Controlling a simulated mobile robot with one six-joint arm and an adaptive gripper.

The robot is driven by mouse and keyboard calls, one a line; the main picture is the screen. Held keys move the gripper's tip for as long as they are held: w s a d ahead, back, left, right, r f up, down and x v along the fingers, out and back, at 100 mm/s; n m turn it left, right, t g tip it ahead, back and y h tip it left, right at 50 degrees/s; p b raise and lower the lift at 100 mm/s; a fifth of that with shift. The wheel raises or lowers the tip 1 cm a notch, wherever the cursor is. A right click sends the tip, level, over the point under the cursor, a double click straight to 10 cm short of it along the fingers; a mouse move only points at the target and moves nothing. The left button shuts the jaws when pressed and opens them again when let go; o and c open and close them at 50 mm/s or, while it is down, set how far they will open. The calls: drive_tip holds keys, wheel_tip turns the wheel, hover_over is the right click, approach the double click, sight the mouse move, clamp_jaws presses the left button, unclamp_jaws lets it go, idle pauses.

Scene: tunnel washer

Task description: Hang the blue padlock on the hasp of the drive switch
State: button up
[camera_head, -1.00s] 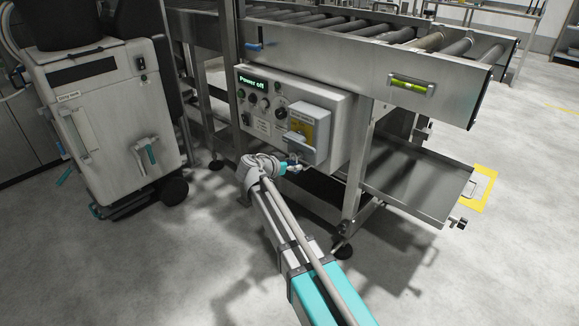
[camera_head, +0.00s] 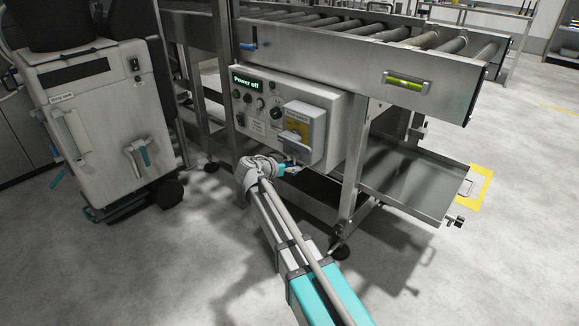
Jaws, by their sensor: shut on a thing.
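The control box (camera_head: 255,140) under the conveyor has a lit "Power off" display (camera_head: 248,82), buttons and knobs. At its right end is a grey and yellow switch unit (camera_head: 303,122), likely the drive switch; its hasp is too small to make out. My gripper (camera_head: 293,169) is just below and in front of this unit, at the end of my arm. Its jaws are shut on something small. The blue padlock cannot be made out clearly there; it is tiny and partly hidden by my wrist.
The roller conveyor (camera_head: 330,55) runs above the box, with a green level (camera_head: 407,84) on its side. A steel tray (camera_head: 410,180) and frame leg (camera_head: 350,195) stand right of my gripper. A grey wheeled machine (camera_head: 100,130) stands left. The front floor is open.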

drive_tip(key=o, duration=1.2)
drive_tip(key=shift+o, duration=0.2)
drive_tip(key=shift+r, duration=0.15)
